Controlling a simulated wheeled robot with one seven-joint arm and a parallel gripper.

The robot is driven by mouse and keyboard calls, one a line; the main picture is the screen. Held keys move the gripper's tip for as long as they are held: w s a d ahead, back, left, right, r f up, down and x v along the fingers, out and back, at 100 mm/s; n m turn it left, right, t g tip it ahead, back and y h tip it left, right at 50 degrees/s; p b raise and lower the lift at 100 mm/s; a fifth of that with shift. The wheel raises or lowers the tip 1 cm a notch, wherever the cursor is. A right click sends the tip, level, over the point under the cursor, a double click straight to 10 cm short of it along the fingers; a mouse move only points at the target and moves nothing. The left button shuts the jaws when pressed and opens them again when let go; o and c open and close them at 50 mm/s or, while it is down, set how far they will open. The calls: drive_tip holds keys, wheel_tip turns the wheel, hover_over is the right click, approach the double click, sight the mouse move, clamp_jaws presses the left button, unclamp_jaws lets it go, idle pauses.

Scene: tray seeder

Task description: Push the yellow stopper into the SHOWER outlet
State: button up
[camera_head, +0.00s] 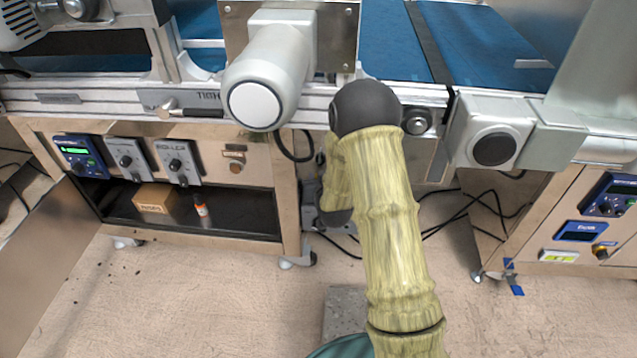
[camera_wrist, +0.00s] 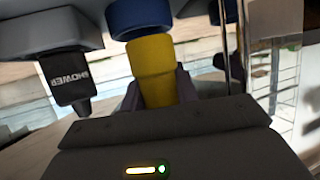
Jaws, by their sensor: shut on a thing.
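In the wrist view the yellow stopper (camera_wrist: 152,62) stands roughly upright between the two dark fingers of my gripper (camera_wrist: 157,82), which is shut on it. Its upper end is right below a round blue fitting (camera_wrist: 140,17); I cannot tell whether they touch. The SHOWER outlet (camera_wrist: 70,82), a black piece with white lettering and a narrow lower nozzle, hangs to the left of the stopper, apart from it. In the head view my arm and the machine hide the stopper, the outlet and my fingers.
The seeder's metal rail (camera_head: 75,108) and a white motor housing (camera_head: 268,85) are beside my arm. Below left is a cabinet with control boxes (camera_head: 127,160), a cardboard box (camera_head: 154,203) and a small bottle (camera_head: 202,212). The front floor is open.

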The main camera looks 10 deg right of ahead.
drive_tip(key=shift+w+a, duration=0.1)
drive_tip(key=shift+w, duration=0.75)
drive_tip(key=shift+w+d, duration=0.45)
drive_tip(key=shift+d, duration=0.25)
drive_tip(key=shift+a, duration=0.2)
drive_tip(key=shift+f, duration=0.3)
drive_tip(key=shift+f+b, duration=1.1)
drive_tip(key=shift+f, duration=0.25)
idle(0.7)
drive_tip(key=o, duration=1.1)
drive_tip(key=shift+s+r, duration=0.1)
drive_tip(key=shift+s, duration=0.05)
